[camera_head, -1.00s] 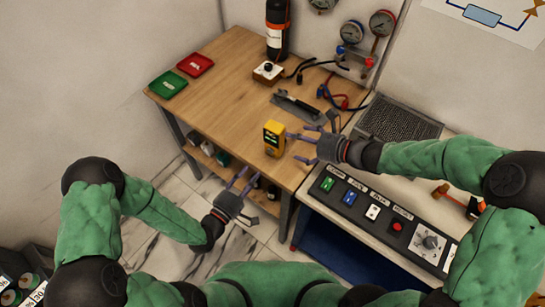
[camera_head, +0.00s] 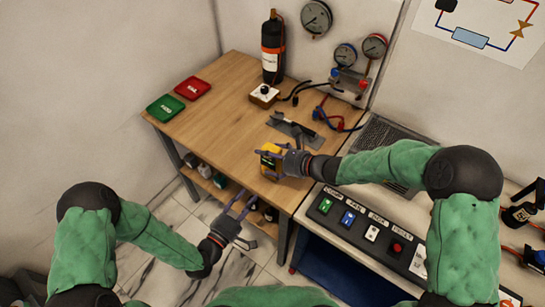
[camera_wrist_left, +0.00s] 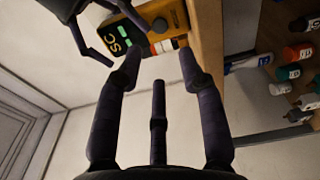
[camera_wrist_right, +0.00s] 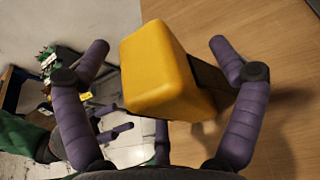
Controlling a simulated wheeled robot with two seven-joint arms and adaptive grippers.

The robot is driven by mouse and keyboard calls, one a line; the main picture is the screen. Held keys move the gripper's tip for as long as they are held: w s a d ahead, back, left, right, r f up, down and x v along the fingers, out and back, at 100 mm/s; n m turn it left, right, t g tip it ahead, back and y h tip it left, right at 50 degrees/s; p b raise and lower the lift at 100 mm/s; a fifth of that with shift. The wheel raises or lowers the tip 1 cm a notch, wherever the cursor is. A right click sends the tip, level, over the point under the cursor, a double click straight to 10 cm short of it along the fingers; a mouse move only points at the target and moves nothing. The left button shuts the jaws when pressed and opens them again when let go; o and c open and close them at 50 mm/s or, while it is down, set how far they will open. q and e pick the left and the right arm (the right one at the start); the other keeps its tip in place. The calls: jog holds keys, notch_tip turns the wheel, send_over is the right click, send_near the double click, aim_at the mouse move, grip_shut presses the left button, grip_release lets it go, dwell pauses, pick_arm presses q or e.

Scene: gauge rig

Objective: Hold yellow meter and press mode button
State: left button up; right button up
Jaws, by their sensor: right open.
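The yellow meter (camera_head: 271,158) stands near the front edge of the wooden table. In the right wrist view the meter (camera_wrist_right: 163,68) is between the spread fingers of my right gripper (camera_wrist_right: 160,75), with gaps at its sides. In the head view my right gripper (camera_head: 275,163) is at the meter and partly hides it. My left gripper (camera_head: 237,203) is open and empty, below and in front of the table edge. In the left wrist view the meter's front (camera_wrist_left: 150,30) shows a lit green display, beyond the left gripper's fingers (camera_wrist_left: 158,60); the mode button cannot be made out clearly.
A red tray (camera_head: 192,89) and a green tray (camera_head: 165,108) lie on the table's left side. A button panel (camera_head: 370,230) is at the right. Bottles (camera_wrist_left: 290,72) sit below.

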jog(key=shift+c, duration=0.3)
jog(key=c, duration=1.4)
pick_arm(q)
grip_shut()
pick_arm(e)
jog(key=shift+s+f, duration=0.1)
